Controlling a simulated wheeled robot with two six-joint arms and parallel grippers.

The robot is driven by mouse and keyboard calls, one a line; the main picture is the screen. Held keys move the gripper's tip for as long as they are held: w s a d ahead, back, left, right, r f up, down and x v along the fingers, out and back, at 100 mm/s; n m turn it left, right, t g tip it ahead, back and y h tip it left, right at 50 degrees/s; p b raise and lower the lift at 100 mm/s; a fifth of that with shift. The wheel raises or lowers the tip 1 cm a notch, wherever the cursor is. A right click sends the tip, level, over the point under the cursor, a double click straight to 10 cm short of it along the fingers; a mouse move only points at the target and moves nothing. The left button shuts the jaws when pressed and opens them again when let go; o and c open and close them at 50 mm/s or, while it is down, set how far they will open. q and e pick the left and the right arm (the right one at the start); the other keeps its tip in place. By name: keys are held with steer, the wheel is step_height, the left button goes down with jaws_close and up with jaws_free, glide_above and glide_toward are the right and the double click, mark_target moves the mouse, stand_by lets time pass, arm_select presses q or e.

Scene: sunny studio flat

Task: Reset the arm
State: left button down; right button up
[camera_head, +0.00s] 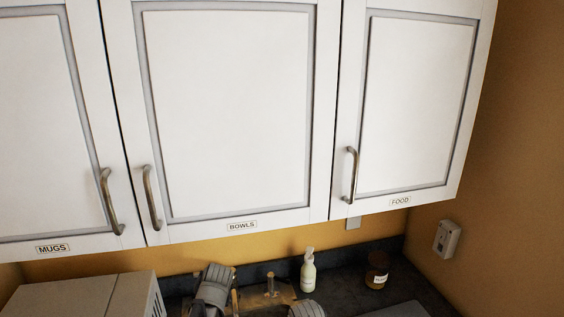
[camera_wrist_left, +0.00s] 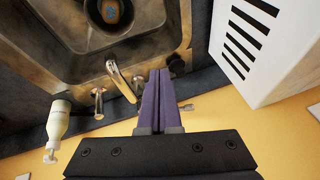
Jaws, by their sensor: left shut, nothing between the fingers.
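In the left wrist view my left gripper (camera_wrist_left: 156,85) is shut, its two purple fingers together with nothing between them. It is over the back edge of the sink, close beside the tap in the picture. Grey parts of my arms (camera_head: 212,290) show at the bottom of the head view, in front of the counter. No fingers of my right gripper can be made out.
Closed white cupboards labelled MUGS (camera_head: 45,150), BOWLS (camera_head: 225,110) and FOOD (camera_head: 415,105) hang above. Below are a soap bottle (camera_head: 308,272), a brown jar (camera_head: 377,271) and a white box-like appliance (camera_head: 80,295). The wrist view shows the sink (camera_wrist_left: 75,45) and tap (camera_wrist_left: 120,80).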

arm_select(q)
steer(key=s+d+f+m+g+h, duration=0.1)
steer(key=s+d+g+h, duration=0.15)
steer(key=s, duration=0.45)
steer(key=s+d+f+g+h, duration=0.1)
steer(key=s+d+f, duration=0.1)
steer(key=s+d, duration=0.3)
steer(key=s+d+f+m+b, duration=0.1)
steer(key=s+d+f+b, duration=0.1)
steer(key=f+b, duration=0.1)
steer(key=s+d+f+m+y+b, duration=0.1)
steer(key=d+f+b, duration=0.2)
steer(key=f+b, duration=0.1)
steer(key=s+d+f+m+b, duration=0.1)
steer(key=s+d+f+b, duration=0.1)
steer(key=d+f+b, duration=0.1)
steer(key=shift+s+d+f+m+g+y+b, duration=0.1)
steer(key=shift+s+f+m+g+y+b, duration=0.2)
steer(key=shift+b, duration=0.35)
steer(key=shift+s+f+m+g+y+b, duration=0.1)
steer(key=shift+f+b, duration=0.3)
steer(key=shift+b, duration=0.2)
arm_select(e)
step_height(320, 180, down, 12)
steer(key=shift+f, duration=0.25)
arm_select(q)
steer(key=shift+s+d+f, duration=0.2)
steer(key=shift+d, duration=0.15)
arm_select(e)
steer(key=shift+f, duration=0.2)
